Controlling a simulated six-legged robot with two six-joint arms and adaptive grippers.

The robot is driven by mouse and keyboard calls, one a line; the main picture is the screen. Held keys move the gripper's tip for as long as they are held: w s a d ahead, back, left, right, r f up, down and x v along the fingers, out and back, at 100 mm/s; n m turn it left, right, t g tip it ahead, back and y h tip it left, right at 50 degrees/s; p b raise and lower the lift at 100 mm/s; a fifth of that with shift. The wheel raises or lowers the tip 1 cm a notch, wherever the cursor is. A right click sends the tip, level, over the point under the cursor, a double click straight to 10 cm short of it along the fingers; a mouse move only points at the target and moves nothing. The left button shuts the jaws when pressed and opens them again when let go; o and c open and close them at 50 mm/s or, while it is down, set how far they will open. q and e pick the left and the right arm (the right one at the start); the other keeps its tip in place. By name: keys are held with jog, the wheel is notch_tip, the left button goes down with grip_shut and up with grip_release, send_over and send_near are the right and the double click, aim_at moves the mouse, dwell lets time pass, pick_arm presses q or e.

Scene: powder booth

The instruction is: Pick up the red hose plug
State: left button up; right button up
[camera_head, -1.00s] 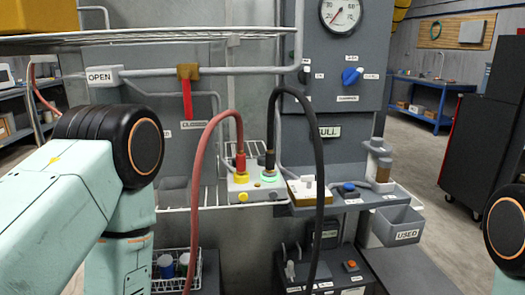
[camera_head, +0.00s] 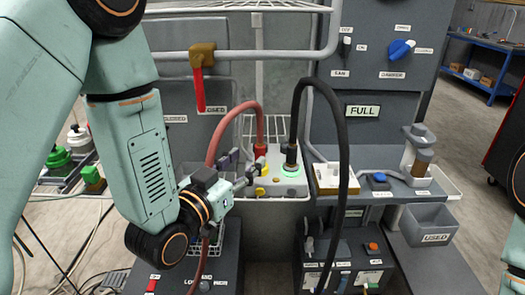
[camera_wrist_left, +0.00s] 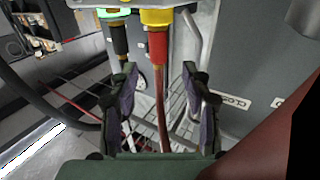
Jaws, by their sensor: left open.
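The red hose plug (camera_head: 261,150) stands upright in a yellow collar on the grey panel, with the red hose (camera_head: 219,133) arching up from it and down to the left. In the left wrist view, the red plug (camera_wrist_left: 158,46) hangs from the yellow collar (camera_wrist_left: 156,18) near the top, just beyond the fingertips. My left gripper (camera_head: 244,170) is open and empty, close to the plug on its left. In the wrist view its two fingers (camera_wrist_left: 160,85) are spread to either side of the red hose, apart from it. My right gripper is out of view.
The black hose plug (camera_head: 291,155) with a green glowing ring is close on the right, and its black hose (camera_head: 343,150) loops in front. A red-handled lever (camera_head: 199,88) hangs above. A grey "USED" bin (camera_head: 430,228) is at the right.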

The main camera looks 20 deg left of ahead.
aim_at(258, 152)
pick_arm(q)
jog(key=x, duration=0.5)
jog(key=shift+w+d+f, duration=0.1)
jog(key=shift+d, duration=0.25)
jog(key=shift+w, duration=0.35)
jog(key=shift+w+a+f, duration=0.1)
jog(key=shift+w+a, duration=0.05)
jog(key=shift+a, duration=0.05)
jog(key=shift+d, duration=0.25)
jog(key=shift+c, duration=1.3)
jog(key=shift+a, duration=0.2)
jog(key=c, duration=0.6)
jog(key=shift+d, duration=0.15)
grip_shut()
